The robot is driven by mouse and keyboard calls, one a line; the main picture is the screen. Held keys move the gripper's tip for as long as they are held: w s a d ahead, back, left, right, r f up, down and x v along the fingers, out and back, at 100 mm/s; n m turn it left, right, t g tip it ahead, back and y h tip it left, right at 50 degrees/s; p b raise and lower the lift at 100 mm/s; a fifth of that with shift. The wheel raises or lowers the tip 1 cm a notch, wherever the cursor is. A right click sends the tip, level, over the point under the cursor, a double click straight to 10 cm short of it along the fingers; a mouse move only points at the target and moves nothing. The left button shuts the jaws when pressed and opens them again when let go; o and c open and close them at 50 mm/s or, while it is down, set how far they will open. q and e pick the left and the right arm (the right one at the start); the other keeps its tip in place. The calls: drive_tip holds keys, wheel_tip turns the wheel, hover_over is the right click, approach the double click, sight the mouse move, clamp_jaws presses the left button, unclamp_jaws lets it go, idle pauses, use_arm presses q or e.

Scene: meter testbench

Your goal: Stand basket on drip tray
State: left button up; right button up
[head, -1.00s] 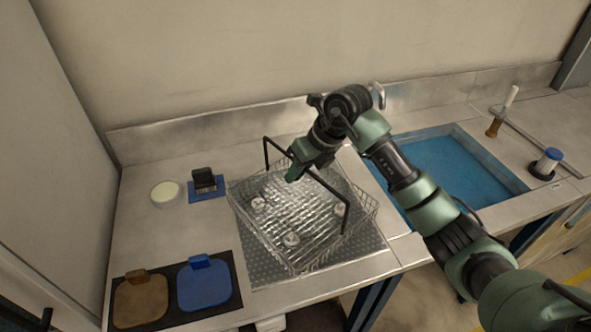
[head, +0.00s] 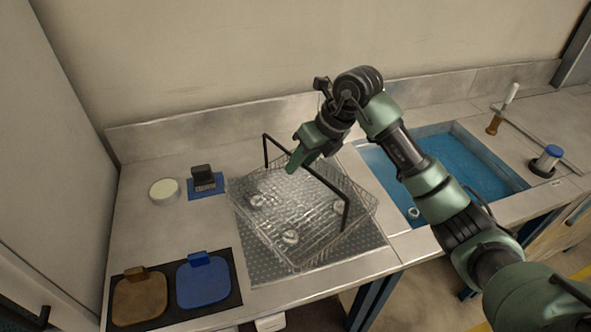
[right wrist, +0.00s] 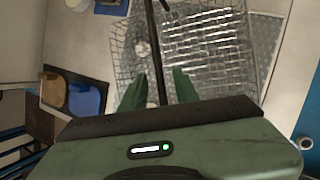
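The clear wire basket (head: 300,255) with a black bar handle (head: 330,187) stands on the grey perforated drip tray (head: 262,272), turned a little relative to it. The tray shows along the front. Small round white parts lie inside the basket. My right gripper (head: 294,166) is above the basket at the handle bar. In the right wrist view its two green fingers (right wrist: 159,90) are apart, with the handle bar (right wrist: 156,55) in the gap and space on both sides. The basket (right wrist: 190,45) lies below them. My left gripper is not in view.
A blue water basin (head: 465,165) is at the right, with a ring-like part (head: 413,212) near its front. A white dish (head: 164,190), a black block on a blue pad (head: 206,190), and brown (head: 140,300) and blue (head: 203,285) pads are left of the basket.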

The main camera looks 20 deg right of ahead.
drive_tip(key=b+v, duration=0.1)
drive_tip(key=v, duration=0.8)
drive_tip(key=shift+f, duration=0.1)
